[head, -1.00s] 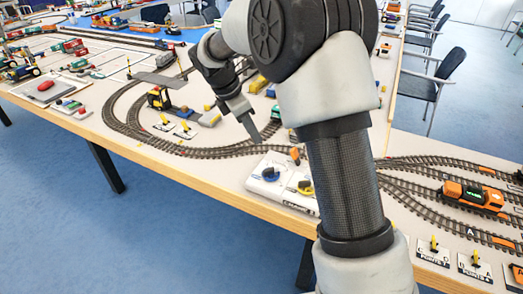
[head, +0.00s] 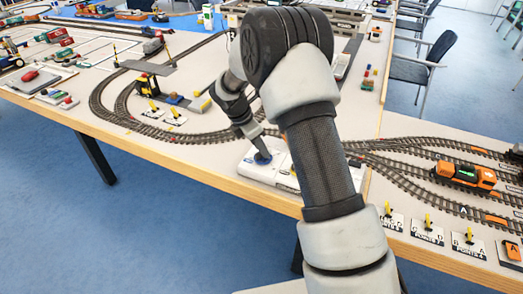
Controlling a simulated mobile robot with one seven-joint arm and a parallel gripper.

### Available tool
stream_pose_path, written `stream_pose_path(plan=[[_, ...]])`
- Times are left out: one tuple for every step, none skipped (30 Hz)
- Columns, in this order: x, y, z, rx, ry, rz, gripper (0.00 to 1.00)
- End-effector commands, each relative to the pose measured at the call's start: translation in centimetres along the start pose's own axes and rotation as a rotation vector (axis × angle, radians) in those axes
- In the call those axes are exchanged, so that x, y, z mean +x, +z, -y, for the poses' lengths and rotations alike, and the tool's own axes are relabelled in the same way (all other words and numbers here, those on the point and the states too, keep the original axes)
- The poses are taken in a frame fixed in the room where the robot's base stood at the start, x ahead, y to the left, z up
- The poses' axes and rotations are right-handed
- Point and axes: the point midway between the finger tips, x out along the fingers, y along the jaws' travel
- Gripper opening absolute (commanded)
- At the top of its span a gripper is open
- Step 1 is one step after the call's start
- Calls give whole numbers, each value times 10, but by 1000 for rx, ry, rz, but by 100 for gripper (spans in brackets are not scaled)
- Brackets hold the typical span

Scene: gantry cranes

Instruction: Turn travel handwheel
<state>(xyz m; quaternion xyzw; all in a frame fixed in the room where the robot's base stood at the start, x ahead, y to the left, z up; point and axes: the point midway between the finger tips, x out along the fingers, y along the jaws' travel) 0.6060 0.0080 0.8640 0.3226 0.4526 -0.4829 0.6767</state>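A white control box (head: 252,172) sits near the front edge of the table in the head view. A blue round knob or handwheel (head: 264,160) is on its top; I cannot read which label it bears. My gripper (head: 261,153) points down at this blue wheel, with its tips at or just above it. Contact is too small to tell, and so is whether the fingers are open or shut. My arm hides the right part of the box, including any second wheel there.
Curved model track (head: 190,137) runs close behind the box. A yellow crane vehicle (head: 147,88) and small levers (head: 175,112) stand left. An orange locomotive (head: 466,176) and more levers (head: 428,225) are right. The table's front edge (head: 200,175) is near.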

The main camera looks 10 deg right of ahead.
Motion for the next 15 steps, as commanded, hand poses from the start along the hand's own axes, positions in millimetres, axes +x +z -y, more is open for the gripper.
stream_pose_path(plan=[[6,0,0,0,-1,0,28],[8,0,0,0,-1,0,28],[10,0,0,0,0,1,28],[12,0,0,0,0,1,28],[13,0,0,0,1,1,28],[14,0,0,0,1,1,28],[14,0,0,0,1,1,28],[14,0,0,0,1,1,28],[14,0,0,0,1,1,28],[14,0,0,0,1,1,28],[14,0,0,0,1,1,28],[14,0,0,0,1,1,28],[14,0,0,0,1,1,28],[14,0,0,0,1,1,26],[14,0,0,0,1,1,20]])
